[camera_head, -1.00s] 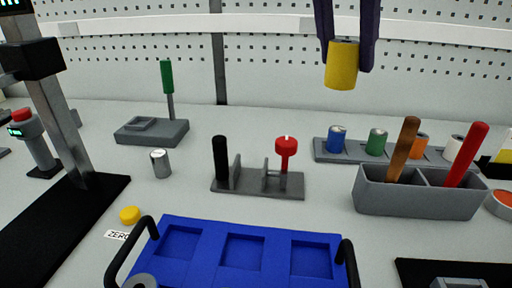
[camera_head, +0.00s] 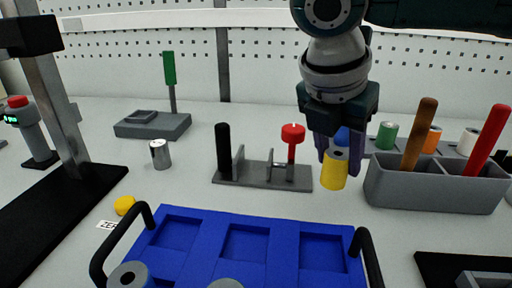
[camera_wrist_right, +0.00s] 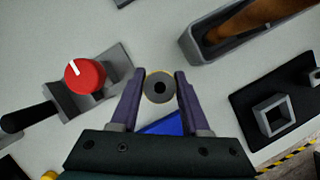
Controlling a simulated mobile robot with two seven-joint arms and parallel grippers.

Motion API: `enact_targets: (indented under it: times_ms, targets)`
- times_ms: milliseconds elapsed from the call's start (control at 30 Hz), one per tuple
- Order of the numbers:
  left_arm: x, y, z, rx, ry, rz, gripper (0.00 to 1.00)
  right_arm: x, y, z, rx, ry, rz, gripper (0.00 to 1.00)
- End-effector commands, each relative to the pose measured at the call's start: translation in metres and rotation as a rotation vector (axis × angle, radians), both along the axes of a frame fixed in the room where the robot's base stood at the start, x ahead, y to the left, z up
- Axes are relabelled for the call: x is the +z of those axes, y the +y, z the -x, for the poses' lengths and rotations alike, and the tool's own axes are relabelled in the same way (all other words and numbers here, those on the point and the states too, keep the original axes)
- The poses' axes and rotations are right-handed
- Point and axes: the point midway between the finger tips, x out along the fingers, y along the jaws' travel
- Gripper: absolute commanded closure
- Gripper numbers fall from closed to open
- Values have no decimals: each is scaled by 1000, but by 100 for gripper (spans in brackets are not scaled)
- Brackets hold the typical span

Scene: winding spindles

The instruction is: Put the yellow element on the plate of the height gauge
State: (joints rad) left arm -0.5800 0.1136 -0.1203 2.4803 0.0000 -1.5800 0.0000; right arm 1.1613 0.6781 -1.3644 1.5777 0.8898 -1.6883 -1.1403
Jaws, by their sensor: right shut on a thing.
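The yellow element (camera_head: 333,174) is a yellow cylinder with a grey holed end. My right gripper (camera_head: 338,160) is shut on it and holds it roughly upright, between the red-knobbed fixture and the grey bin. In the right wrist view the holed end (camera_wrist_right: 150,86) sits between the purple fingers (camera_wrist_right: 159,90). The height gauge seems to be the stand at the left, with a metal column (camera_head: 65,130), a black head (camera_head: 28,34) and a black base plate (camera_head: 60,210). Its plate looks empty where visible; the lower left is cut off. My left gripper is not in view.
A blue tray (camera_head: 207,248) with black handles lies in front. The red-knobbed fixture (camera_head: 262,174), a metal cylinder (camera_head: 160,154) and a yellow button (camera_head: 124,205) stand between gripper and gauge. A grey bin (camera_head: 430,190) with tools is at right.

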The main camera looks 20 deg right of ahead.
Motion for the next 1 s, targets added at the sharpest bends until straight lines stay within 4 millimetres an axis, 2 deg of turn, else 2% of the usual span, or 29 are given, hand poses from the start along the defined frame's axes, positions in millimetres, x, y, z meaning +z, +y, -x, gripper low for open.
enact_targets:
  times_ms: [33, 100, 200, 600, 633, 867, 1000]
  targets:
    - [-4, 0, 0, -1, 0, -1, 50, -13, 0, 1, -1, 4, 2, 100]
    - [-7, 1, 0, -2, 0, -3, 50, -24, 0, 0, -1, 3, 1, 100]
    - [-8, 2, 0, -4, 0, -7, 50, -33, 0, 0, -1, 0, 0, 100]
    - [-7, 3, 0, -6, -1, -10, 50, -37, 0, 0, -1, 0, 1, 100]
    - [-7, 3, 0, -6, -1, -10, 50, -36, 0, 0, -1, 0, 1, 51]
    - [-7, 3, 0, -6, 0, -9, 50, -36, 0, 0, -1, 0, 1, 25]
    - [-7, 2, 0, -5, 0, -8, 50, -36, 0, 0, -1, -1, 1, 24]
